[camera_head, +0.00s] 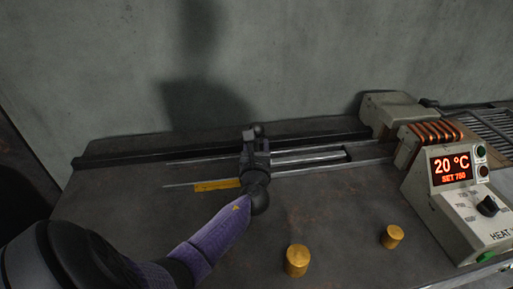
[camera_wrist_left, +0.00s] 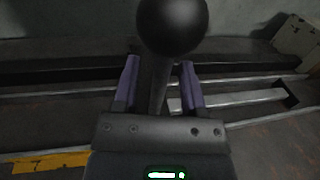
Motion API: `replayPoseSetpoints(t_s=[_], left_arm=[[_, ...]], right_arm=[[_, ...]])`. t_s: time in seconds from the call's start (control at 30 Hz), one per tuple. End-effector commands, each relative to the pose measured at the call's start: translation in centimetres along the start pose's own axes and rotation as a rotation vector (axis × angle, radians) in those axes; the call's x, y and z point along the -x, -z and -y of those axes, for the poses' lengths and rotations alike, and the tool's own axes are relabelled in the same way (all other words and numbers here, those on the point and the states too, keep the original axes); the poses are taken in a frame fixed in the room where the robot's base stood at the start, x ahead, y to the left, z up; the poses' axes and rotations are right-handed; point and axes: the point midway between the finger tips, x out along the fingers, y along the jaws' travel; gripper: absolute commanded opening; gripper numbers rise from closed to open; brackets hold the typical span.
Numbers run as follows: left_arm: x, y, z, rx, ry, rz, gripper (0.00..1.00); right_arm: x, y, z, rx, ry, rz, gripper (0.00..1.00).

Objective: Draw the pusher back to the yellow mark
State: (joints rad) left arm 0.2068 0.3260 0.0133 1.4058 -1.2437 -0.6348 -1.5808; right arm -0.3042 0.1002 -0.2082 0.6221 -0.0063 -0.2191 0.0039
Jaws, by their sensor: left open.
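The pusher's black ball knob (camera_head: 258,130) stands on a stem at the rail. In the left wrist view the knob (camera_wrist_left: 172,22) is large, and its stem (camera_wrist_left: 158,85) runs down between my two purple fingers. My left gripper (camera_head: 256,143) is open around the stem, with a gap visible on the right side; it also shows in the wrist view (camera_wrist_left: 159,75). The pusher's pale bar (camera_head: 310,158) runs right from the gripper along the slot. The yellow mark (camera_head: 215,185) lies on the bench just left of the gripper. The pusher's base is hidden behind my gripper.
A heater unit (camera_head: 460,195) with copper coils (camera_head: 435,132) reads 20 °C, SET 750, at the right. Two brass cylinders (camera_head: 297,260) (camera_head: 392,237) stand on the front bench. A dark rail (camera_head: 130,153) runs along the back near the wall.

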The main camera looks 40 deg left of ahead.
Motion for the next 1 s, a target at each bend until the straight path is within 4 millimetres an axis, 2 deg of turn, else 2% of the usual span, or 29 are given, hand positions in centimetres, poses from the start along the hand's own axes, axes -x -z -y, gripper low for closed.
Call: replayPoseSetpoints(t_s=[0.17, 0.4, 0.43, 1.0], left_arm=[[0.01, -0.04, -0.01, 0.0, 0.0, 0.0, 0.53], [0.03, -0.02, 0.0, 0.001, 0.0, 0.0, 0.03], [0.03, -0.02, 0.0, 0.001, 0.0, 0.0, 0.0], [0.05, 0.01, 0.0, 0.001, 0.0, -0.001, 0.0]], right_arm=[[0.04, 0.02, 0.0, 0.001, 0.0, -0.001, 1.0], [0.04, 0.02, 0.0, 0.001, 0.0, -0.001, 1.0], [0.04, 0.02, 0.0, 0.001, 0.0, -0.001, 1.0], [0.04, 0.0, -0.03, 0.0, -0.001, -0.001, 1.0]])
